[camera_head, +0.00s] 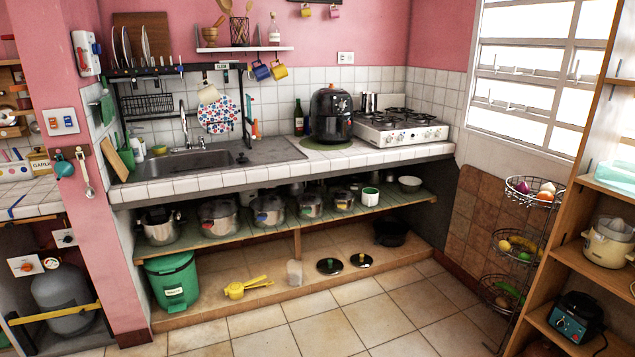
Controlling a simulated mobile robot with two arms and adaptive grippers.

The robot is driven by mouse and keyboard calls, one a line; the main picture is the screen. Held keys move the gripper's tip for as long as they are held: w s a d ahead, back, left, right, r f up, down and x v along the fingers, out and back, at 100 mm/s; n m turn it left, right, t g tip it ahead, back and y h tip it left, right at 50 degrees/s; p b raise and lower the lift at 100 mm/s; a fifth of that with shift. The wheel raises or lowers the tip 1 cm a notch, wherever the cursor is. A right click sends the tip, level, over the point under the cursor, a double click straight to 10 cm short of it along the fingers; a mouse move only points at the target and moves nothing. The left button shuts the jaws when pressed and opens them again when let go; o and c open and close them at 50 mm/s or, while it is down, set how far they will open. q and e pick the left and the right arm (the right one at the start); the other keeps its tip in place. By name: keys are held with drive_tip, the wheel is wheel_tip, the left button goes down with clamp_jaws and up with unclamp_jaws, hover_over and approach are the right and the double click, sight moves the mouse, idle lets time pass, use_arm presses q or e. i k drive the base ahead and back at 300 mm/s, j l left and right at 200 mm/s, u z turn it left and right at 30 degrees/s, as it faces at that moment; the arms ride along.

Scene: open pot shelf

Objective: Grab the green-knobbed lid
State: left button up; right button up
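Two dark round lids lie flat on the low bottom shelf under the counter, right of its middle. The left lid (329,267) has a small knob that looks greenish. The right lid (361,261) has a knob that looks yellowish. Both knobs are too small for me to be sure of their colours. The lids lie close together, apart from each other, with nothing on top of them. Neither of my grippers is in view.
A translucent container (294,272) stands left of the lids, and a black pot (390,233) sits behind right. A green bin (172,282) and yellow scoop (247,287) are farther left. The pot shelf (380,206) hangs over the lids. The tiled floor (340,325) in front is clear.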

sight(327, 265)
drive_tip(key=i+l+z, duration=0.3)
drive_tip(key=i, duration=0.75)
drive_tip(key=i+l+z, duration=0.1)
drive_tip(key=i+z, duration=0.25)
drive_tip(key=i, duration=0.7)
